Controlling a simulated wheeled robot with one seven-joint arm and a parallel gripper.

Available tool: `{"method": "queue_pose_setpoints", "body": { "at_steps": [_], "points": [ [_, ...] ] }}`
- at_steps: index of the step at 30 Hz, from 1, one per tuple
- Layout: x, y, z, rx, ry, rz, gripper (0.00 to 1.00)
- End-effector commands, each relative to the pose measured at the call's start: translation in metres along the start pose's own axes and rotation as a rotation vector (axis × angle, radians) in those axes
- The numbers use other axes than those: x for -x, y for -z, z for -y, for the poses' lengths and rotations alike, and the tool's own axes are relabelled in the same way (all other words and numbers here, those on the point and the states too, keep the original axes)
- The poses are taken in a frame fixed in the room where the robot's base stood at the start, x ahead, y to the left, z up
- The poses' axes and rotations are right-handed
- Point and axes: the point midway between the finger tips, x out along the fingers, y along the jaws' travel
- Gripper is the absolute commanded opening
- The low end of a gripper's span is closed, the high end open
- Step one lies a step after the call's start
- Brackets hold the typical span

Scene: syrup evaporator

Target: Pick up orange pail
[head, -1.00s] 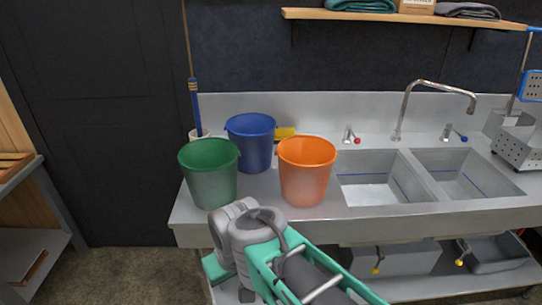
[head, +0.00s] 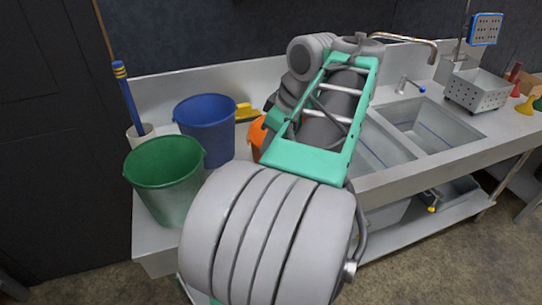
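The orange pail (head: 256,136) stands on the steel sink counter, mostly hidden behind my arm; only part of its left side shows. A blue pail (head: 208,132) stands just left of it, and a green pail (head: 165,180) stands nearer the front at the counter's left end. My arm rises across the middle of the head view, over the counter. My gripper's fingers cannot be made out, so its opening and its distance to the orange pail are hidden.
The double sink basin (head: 415,125) with a tall faucet (head: 405,38) lies to the right. A perforated metal basket (head: 478,90) stands beyond it. A blue-handled brush (head: 127,95) stands in a white holder at the left. A yellow item (head: 246,112) lies behind the pails.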

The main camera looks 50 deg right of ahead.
Motion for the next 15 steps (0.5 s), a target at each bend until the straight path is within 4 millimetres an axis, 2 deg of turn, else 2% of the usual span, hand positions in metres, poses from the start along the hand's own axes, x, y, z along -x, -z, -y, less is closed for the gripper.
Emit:
{"method": "queue_pose_setpoints", "body": {
  "at_steps": [2,15],
  "points": [
    [-0.003,-0.006,-0.004,0.004,-0.002,0.002,0.31],
    [-0.071,-0.005,-0.006,0.008,0.0,0.001,0.31]
  ]
}}
